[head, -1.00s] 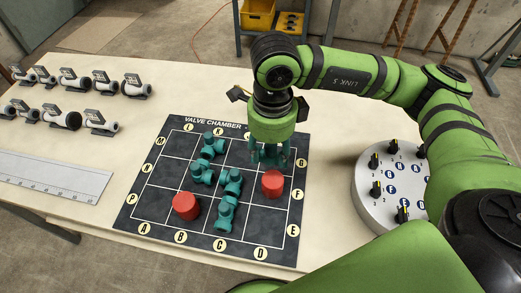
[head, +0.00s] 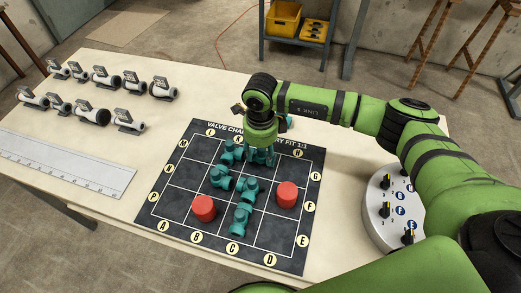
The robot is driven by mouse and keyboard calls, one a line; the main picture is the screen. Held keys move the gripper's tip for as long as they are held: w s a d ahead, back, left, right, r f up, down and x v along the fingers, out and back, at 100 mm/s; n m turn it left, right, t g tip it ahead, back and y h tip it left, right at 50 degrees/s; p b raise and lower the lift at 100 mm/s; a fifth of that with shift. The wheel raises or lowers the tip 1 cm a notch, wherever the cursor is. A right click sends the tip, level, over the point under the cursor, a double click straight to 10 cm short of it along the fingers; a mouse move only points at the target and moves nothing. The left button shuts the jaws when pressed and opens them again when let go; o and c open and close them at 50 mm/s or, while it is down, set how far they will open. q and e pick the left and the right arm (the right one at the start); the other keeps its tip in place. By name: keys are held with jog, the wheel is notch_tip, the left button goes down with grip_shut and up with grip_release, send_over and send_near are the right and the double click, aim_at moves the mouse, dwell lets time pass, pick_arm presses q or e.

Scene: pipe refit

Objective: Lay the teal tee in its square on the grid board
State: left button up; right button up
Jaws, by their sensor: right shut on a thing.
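My right gripper (head: 262,155) is over the back row of the dark grid board (head: 178,199), near the middle columns. It is shut on the teal tee (head: 264,160), which is largely hidden by the gripper and blends with the teal pieces close by. Whether the tee touches the board cannot be told. Other teal fittings lie on the board: one at the back (head: 231,150), one left of the middle (head: 219,178), and a run toward the front (head: 241,215). My left gripper is not in view.
Red cylinders stand on the board at left (head: 203,208) and right (head: 287,195). A round dial unit (head: 385,213) stands at right. A ruler (head: 65,165) and several grey valves (head: 90,112) lie at left. A teal bit (head: 289,122) shows behind the gripper.

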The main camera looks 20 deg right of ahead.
aim_at(261, 151)
jog(key=shift+f, duration=0.6)
jog(key=o, duration=0.8)
jog(key=shift+c, duration=0.2)
jog(key=o, duration=0.4)
jog(key=shift+r, duration=0.3)
notch_tip(261, 151, up, 10)
jog(key=shift+r+b, duration=0.25)
jog(key=shift+b, duration=1)
jog(key=shift+r, duration=0.65)
